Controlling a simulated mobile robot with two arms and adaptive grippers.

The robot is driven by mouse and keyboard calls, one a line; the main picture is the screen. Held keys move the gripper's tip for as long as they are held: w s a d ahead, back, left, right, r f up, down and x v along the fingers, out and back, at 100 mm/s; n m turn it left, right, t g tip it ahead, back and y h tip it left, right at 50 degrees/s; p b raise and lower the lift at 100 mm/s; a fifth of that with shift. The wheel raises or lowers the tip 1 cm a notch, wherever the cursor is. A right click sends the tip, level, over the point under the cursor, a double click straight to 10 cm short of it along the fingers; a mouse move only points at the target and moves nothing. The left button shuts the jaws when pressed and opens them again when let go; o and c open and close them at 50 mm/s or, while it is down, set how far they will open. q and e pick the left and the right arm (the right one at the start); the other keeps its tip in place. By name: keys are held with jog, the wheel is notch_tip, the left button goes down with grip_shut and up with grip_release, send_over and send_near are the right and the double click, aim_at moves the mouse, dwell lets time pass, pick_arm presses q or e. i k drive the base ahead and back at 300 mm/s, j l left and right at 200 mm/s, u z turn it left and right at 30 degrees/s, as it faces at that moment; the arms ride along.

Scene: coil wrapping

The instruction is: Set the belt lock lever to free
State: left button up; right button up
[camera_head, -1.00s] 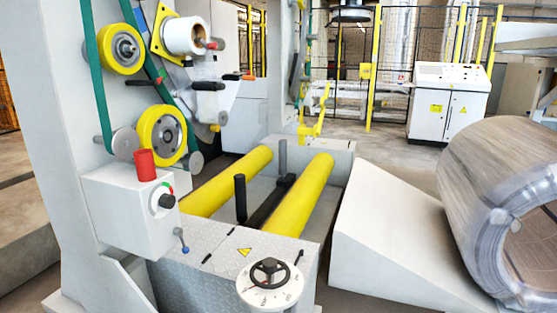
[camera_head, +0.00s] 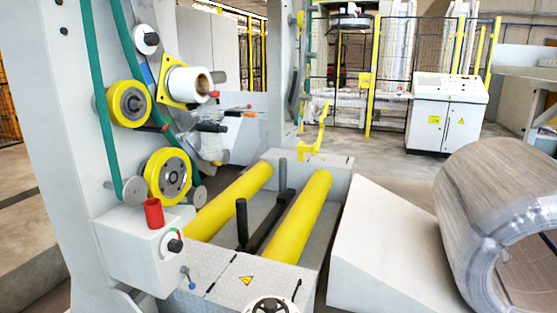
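A wrapping machine's upright frame (camera_head: 75,130) stands at the left, with a green belt (camera_head: 103,100) running over yellow wheels (camera_head: 128,104) (camera_head: 167,176). A short lever with a blue knob (camera_head: 191,284) is on the side below the white control box (camera_head: 130,245). No readable label shows which is the belt lock lever, and its setting cannot be told. Neither of my grippers is in view.
The control box has a red cup-shaped part (camera_head: 154,213) and a black knob (camera_head: 175,246). Yellow rollers (camera_head: 300,218) and an upright black post (camera_head: 242,220) lie right of it. A handwheel (camera_head: 272,306) is cut off below. A white ramp (camera_head: 385,245) and wrapped coil (camera_head: 470,190) stand right.

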aim_at(183, 270)
jog(key=i+l, duration=0.45)
jog(key=i+l+u, duration=0.4)
jog(key=l+u, duration=0.2)
jog(key=i+l+u, duration=0.1)
jog(key=l+u, duration=0.2)
